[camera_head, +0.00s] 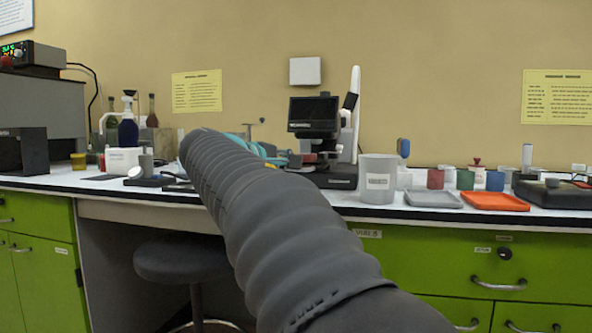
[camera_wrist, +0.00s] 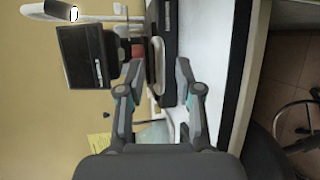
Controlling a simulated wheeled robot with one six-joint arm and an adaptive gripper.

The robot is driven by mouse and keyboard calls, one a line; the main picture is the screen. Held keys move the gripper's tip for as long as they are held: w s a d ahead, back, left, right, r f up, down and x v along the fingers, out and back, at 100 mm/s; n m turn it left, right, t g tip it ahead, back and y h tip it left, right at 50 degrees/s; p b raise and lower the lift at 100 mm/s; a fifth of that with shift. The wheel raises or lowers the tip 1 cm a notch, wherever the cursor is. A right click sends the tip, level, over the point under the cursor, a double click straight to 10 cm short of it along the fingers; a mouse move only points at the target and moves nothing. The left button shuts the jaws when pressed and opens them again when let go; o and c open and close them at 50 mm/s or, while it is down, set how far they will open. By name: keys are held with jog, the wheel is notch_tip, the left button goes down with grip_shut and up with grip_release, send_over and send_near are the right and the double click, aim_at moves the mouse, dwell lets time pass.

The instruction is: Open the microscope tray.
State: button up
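The microscope (camera_head: 313,118) stands at the back of the bench, with a dark screen, a white arm and a black base (camera_head: 338,180). In the wrist view the scene is turned sideways: the screen (camera_wrist: 86,56) is at upper left and the black base (camera_wrist: 168,25) at top centre. A pale rounded bar (camera_wrist: 157,62), perhaps the tray's handle, shows along the base. My gripper (camera_wrist: 159,72) is open, its two fingers apart with the bar's end between them in the picture. Contact cannot be told. My arm hides most of the gripper in the head view.
A grey beaker (camera_head: 378,180) stands right of the microscope, then a grey tray (camera_head: 432,199) and an orange tray (camera_head: 495,201). Bottles and small vessels stand left. A dark stool (camera_head: 180,259) is under the bench. Green drawers (camera_head: 480,262) face the front.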

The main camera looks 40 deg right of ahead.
jog(key=v, duration=1)
jog(key=shift+w, duration=0.1)
jog(key=w+a+f+t+y, duration=0.1)
jog(key=w+a+f+y, duration=0.2)
jog(key=f, duration=0.5)
jog(key=s+a+f+y+p, duration=0.1)
jog(key=s+a+f+y, duration=0.15)
jog(key=f, duration=0.45)
jog(key=s+a+f+y+p, duration=0.1)
jog(key=s+a+f+y, duration=0.15)
jog(key=f, duration=0.45)
jog(key=s+a+f+m+y+p, duration=0.2)
jog(key=s+a+f+y+p, duration=0.1)
jog(key=s, duration=0.6)
jog(key=s+a+f+m+y+p, duration=0.2)
jog(key=s+a+f+y+p, duration=0.2)
jog(key=s, duration=0.5)
jog(key=shift+s+a, duration=0.2)
jog(key=shift+a, duration=0.25)
